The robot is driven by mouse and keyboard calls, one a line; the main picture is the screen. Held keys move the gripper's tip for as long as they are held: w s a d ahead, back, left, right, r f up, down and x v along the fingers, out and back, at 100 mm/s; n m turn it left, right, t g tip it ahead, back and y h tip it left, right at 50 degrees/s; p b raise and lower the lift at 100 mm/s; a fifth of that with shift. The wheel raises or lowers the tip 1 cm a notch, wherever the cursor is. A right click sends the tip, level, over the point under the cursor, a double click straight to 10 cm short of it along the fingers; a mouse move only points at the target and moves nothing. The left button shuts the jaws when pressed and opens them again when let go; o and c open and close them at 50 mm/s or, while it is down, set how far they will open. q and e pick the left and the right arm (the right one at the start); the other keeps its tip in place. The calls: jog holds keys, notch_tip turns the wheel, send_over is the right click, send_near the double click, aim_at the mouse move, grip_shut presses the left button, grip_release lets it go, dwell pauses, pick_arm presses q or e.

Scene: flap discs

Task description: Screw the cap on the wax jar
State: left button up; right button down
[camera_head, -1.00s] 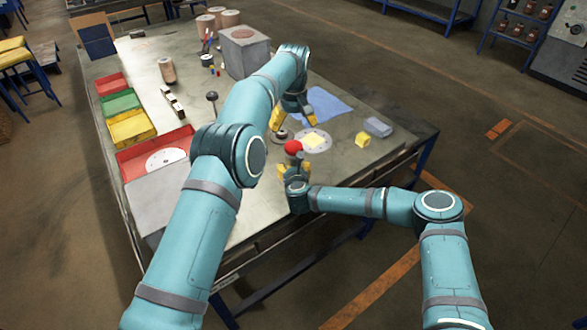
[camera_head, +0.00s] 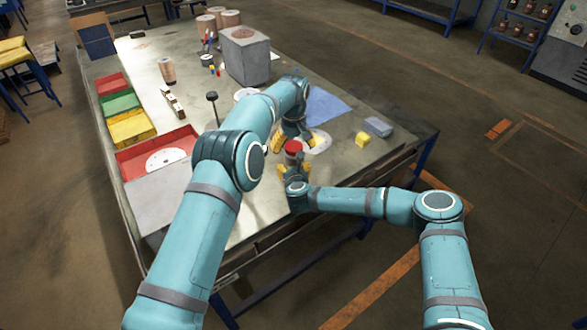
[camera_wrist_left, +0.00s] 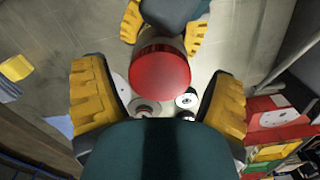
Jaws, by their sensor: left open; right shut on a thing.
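The red cap (camera_head: 292,146) sits on top of the pale wax jar, most of which is hidden in the head view. The wax jar (camera_wrist_left: 163,43) shows behind the cap in the left wrist view. My right gripper (camera_head: 294,172) is shut on the jar and holds it upright above the near part of the table. My left gripper (camera_head: 293,141) is open at the cap, coming from the far side. In the left wrist view its yellow fingers stand on both sides of the red cap (camera_wrist_left: 160,76), with gaps. I cannot tell how tightly the cap is seated.
A blue cloth (camera_head: 328,106), a yellow block (camera_head: 362,139) and a grey block (camera_head: 378,126) lie beyond and right of the grippers. A red bin (camera_head: 130,160), a yellow bin (camera_head: 128,128) and a green bin (camera_head: 119,103) line the left edge. A large grey block (camera_head: 245,55) stands at the back.

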pick_arm(q)
jog(key=shift+c, duration=0.4)
jog(key=c, duration=1.2)
jog(key=m, duration=0.4)
jog(key=o, duration=1.2)
jog(key=shift+o, duration=0.2)
notch_tip(320, 180, up, 4)
jog(key=shift+r, duration=0.3)
jog(key=shift+o, duration=0.2)
